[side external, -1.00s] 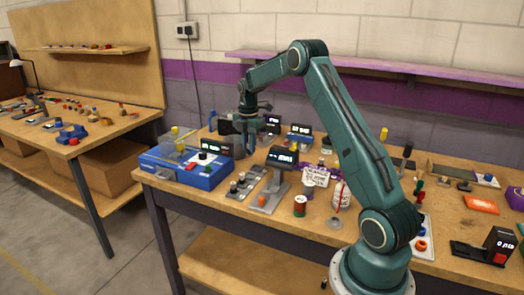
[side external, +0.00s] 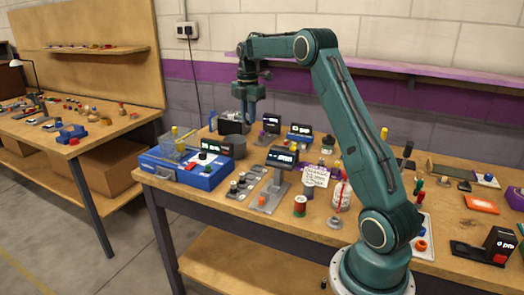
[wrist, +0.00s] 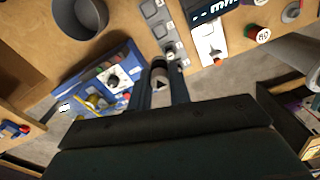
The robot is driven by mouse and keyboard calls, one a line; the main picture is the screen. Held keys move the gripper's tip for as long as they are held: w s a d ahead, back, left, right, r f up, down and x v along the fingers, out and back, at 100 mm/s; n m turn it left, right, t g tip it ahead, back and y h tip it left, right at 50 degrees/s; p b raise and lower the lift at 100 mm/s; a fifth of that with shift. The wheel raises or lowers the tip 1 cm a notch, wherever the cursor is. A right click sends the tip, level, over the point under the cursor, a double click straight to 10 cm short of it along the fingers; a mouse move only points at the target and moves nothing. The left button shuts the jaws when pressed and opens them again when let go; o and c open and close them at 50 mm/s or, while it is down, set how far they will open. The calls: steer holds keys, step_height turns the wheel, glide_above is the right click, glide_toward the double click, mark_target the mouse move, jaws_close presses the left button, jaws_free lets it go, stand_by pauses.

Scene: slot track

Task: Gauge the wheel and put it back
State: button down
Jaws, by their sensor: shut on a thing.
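My gripper (side external: 249,117) hangs high above the bench, behind the slot track in the side external view. In the wrist view my gripper (wrist: 162,98) is shut on a small pale wheel (wrist: 160,82) with a dark triangle mark. The wheel is too small to make out in the side external view. The grey slot track (side external: 243,184) lies at the front of the bench and shows at the top of the wrist view (wrist: 152,12). Beside it stands a gauge (side external: 281,158) with a lit display, unreadable here, and an orange part on its base.
A blue case (side external: 187,171) lies left of the track. A red spool (side external: 300,204), a white sign (side external: 315,177) and a jar (side external: 342,196) stand right of the gauge. Other display units (side external: 299,134) are at the back. The air around my gripper is clear.

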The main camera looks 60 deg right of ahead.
stand_by(0.4)
steer(key=s+a, duration=0.5)
steer(key=s, duration=0.6)
steer(key=shift+s+r, duration=0.25)
steer(key=shift+r, duration=0.2)
steer(key=shift+f, duration=0.15)
step_height(320, 180, down, 20)
steer(key=shift+r, duration=0.15)
stand_by(0.6)
steer(key=c, duration=1.3)
jaws_free()
